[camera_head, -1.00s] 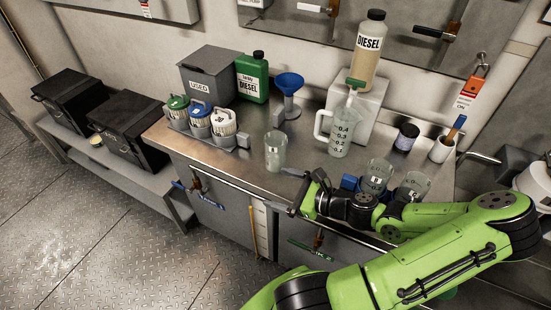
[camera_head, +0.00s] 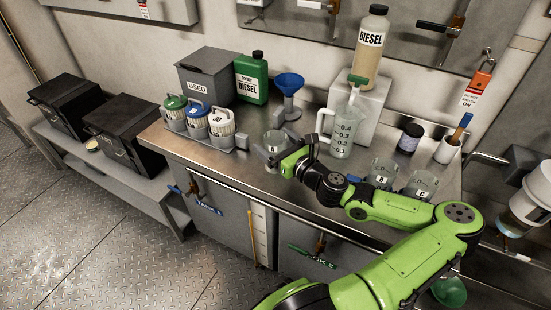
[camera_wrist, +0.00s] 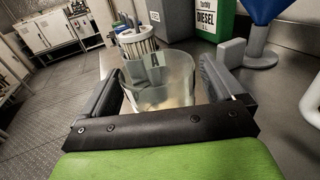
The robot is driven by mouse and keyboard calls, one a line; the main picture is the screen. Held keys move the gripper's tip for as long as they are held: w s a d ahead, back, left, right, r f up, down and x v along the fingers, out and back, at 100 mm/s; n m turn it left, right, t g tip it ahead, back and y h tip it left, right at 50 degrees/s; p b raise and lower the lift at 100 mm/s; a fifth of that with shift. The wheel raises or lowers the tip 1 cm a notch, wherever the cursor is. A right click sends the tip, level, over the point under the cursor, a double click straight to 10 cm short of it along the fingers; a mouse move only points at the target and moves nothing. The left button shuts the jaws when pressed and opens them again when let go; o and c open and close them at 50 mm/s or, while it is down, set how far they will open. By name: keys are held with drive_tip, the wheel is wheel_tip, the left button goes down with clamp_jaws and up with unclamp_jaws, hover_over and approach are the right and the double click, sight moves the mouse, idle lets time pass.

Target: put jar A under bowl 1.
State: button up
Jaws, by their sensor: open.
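Jar A (camera_head: 274,139) is a clear glass jar standing on the steel bench. In the wrist view jar A (camera_wrist: 158,78) shows its letter and sits between the fingers of my gripper (camera_wrist: 160,88). In the head view my gripper (camera_head: 284,152) is at the jar, low over the bench. The fingers are open, one on each side of the jar; whether either touches it I cannot tell. I cannot read a label for bowl 1. A white filter unit (camera_head: 530,203) with an amber lower part hangs at the right edge.
Jars B (camera_head: 380,175) and C (camera_head: 420,184) stand at the bench's right front, near my arm. A measuring jug (camera_head: 342,132), blue funnel (camera_head: 289,84), filter rack (camera_head: 197,140) and green diesel can (camera_head: 252,78) stand around jar A. A dark-lidded jar (camera_head: 409,138) is at the right.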

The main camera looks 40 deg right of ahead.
drive_tip(key=shift+w+d, duration=0.1)
drive_tip(key=shift+w, duration=0.75)
drive_tip(key=shift+s, duration=0.1)
drive_tip(key=shift+c, duration=0.3)
drive_tip(key=c, duration=1.1)
wheel_tip(320, 180, up, 10)
drive_tip(key=p, duration=0.5)
drive_tip(key=shift+p, duration=0.4)
